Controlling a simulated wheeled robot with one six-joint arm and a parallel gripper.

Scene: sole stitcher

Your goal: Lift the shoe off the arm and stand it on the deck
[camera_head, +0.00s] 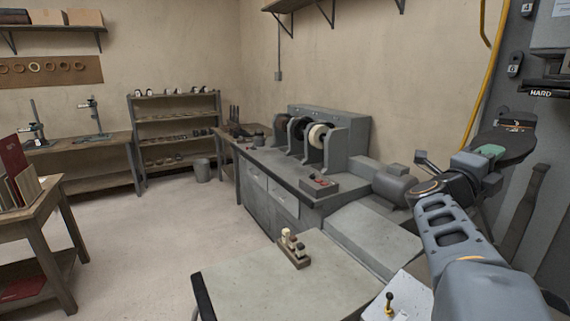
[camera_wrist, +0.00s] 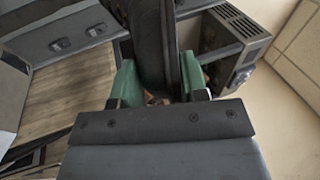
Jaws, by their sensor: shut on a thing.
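A dark shoe (camera_head: 507,142) shows at the right of the head view, up against the grey machine (camera_head: 550,150). My gripper (camera_head: 488,153), with green finger pads, is shut on it. In the wrist view the dark shoe (camera_wrist: 150,40) stands between the two green fingers of my gripper (camera_wrist: 158,85). The machine's arm is hidden or too dark to make out, so I cannot tell whether the shoe still touches it. A flat grey top (camera_head: 250,275), perhaps the deck, lies at the front middle of the head view.
A small block with bottles (camera_head: 292,247) stands on the grey top. A brass-knobbed lever (camera_head: 389,303) rises near its right end. Behind are a bench with finishing wheels (camera_head: 318,140) and a motor (camera_head: 392,184). A yellow hose (camera_head: 478,90) hangs beside the machine.

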